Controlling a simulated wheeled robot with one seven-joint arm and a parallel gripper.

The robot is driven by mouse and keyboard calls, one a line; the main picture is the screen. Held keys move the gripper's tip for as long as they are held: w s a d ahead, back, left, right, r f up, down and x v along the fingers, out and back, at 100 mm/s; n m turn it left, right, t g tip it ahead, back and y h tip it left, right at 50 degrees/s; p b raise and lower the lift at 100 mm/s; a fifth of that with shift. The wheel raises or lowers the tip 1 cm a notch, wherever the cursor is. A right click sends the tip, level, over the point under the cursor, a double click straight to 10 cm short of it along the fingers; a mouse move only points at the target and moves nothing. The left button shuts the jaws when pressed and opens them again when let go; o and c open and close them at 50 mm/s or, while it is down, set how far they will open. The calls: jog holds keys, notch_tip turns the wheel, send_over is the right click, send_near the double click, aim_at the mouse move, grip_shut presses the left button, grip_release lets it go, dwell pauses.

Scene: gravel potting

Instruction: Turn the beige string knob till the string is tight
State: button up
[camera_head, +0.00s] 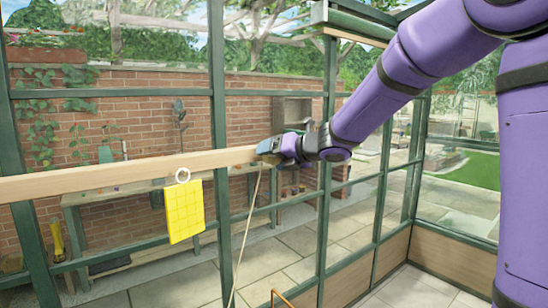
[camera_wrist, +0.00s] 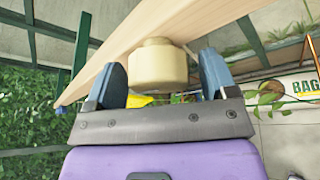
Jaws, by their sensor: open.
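The beige knob (camera_wrist: 158,64) is a short round cylinder on the wooden beam (camera_head: 110,177). In the wrist view it sits between the two blue fingers of my gripper (camera_wrist: 162,75), one on each side. The fingers are open, with a gap visible at least on the left. In the head view my gripper (camera_head: 268,150) is at the beam's right end and hides the knob. A thin pale string (camera_head: 246,225) runs down from just below the gripper at a slant and leaves the picture at the bottom. It looks nearly straight; its tightness I cannot tell.
A yellow card (camera_head: 183,212) hangs from the beam by a white ring (camera_head: 182,174), left of my gripper. Green-framed glass panes stand behind the beam, with a wooden bench (camera_head: 140,192) and a brick wall (camera_head: 150,115) beyond. An orange rod tip (camera_head: 281,298) shows at the bottom.

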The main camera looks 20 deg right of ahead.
jog(key=c, duration=0.9)
